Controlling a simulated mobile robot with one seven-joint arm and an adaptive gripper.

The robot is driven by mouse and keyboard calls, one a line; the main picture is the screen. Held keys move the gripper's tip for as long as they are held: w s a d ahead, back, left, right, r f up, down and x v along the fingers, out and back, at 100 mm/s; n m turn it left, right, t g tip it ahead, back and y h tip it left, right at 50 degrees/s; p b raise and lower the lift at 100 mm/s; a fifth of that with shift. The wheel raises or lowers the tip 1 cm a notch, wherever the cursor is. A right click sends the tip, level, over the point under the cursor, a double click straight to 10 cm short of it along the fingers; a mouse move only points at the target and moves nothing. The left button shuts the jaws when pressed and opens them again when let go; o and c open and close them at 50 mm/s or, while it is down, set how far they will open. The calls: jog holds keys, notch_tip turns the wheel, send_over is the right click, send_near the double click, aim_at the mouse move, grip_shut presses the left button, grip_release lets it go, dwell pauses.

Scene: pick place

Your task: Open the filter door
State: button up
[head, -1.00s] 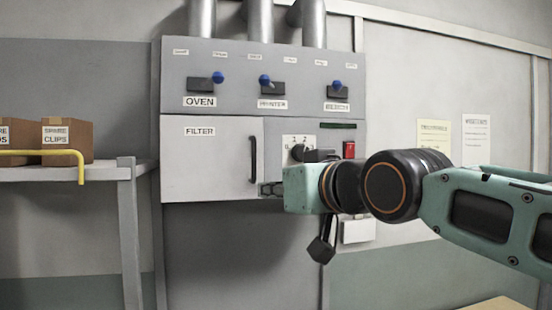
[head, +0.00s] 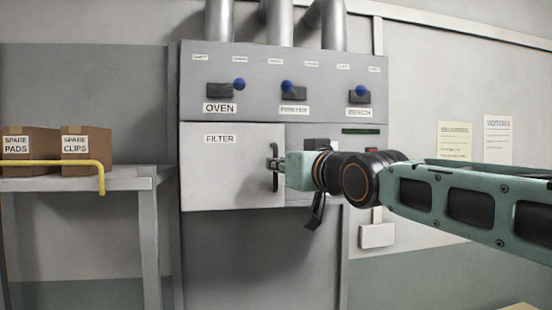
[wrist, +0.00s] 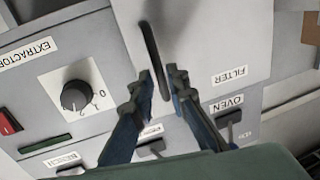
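The filter door (head: 225,180) is a pale grey panel marked FILTER, flush in the cabinet front and closed. It also shows in the wrist view (wrist: 205,50). Its upright dark handle (head: 275,182) is at the door's right edge. In the wrist view the handle (wrist: 150,45) runs toward the gap between my fingertips. My gripper (head: 272,157) is at the handle in the head view, partly covering it. In the wrist view my gripper (wrist: 160,75) is open, one finger on each side of the handle. I cannot tell if either finger touches it.
Beside the door are a rotary dial (wrist: 75,95) and a red switch (wrist: 8,122). Blue-knobbed levers (head: 287,88) sit above. At left, a bench (head: 120,180) holds boxes (head: 86,145) behind a yellow rail (head: 60,162). The space before the door's left part looks clear.

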jog(key=shift+p+x, duration=0.35)
jog(key=shift+x, duration=1)
grip_shut()
jog(key=shift+r, duration=0.1)
